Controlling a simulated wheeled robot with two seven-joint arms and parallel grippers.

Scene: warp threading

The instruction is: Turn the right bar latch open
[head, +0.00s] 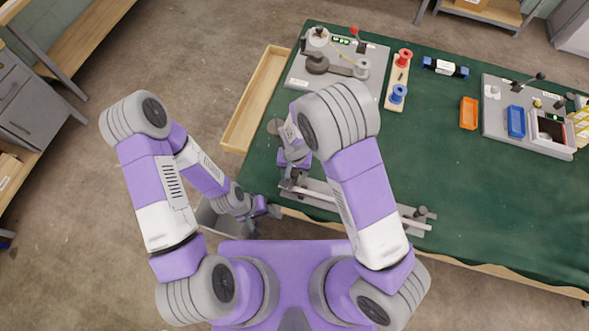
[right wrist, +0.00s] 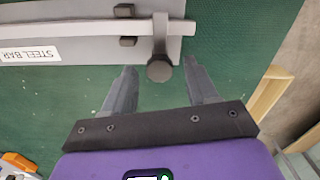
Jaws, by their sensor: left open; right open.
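The long grey bar fixture (head: 335,197) lies along the table's near edge, and its steel bar (right wrist: 90,29) shows in the right wrist view. A latch arm (right wrist: 160,35) lies across the bar near one end, with a round dark knob (right wrist: 160,70). My right gripper (right wrist: 160,65) is open, its fingers on either side of that knob; contact is not visible. In the head view my right gripper (head: 290,183) is at the fixture's left end, partly hidden by my arm. Another latch knob (head: 422,211) stands at the right end. My left gripper (head: 271,211) is open, empty, beside the near edge.
A wooden tray (head: 238,125) lies along the table's left edge. A grey winding station (head: 338,55), a spool board (head: 397,80), an orange bin (head: 468,113) and a grey device panel (head: 495,120) stand farther back. The green middle is clear. A grey bin (head: 215,220) is below my left gripper.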

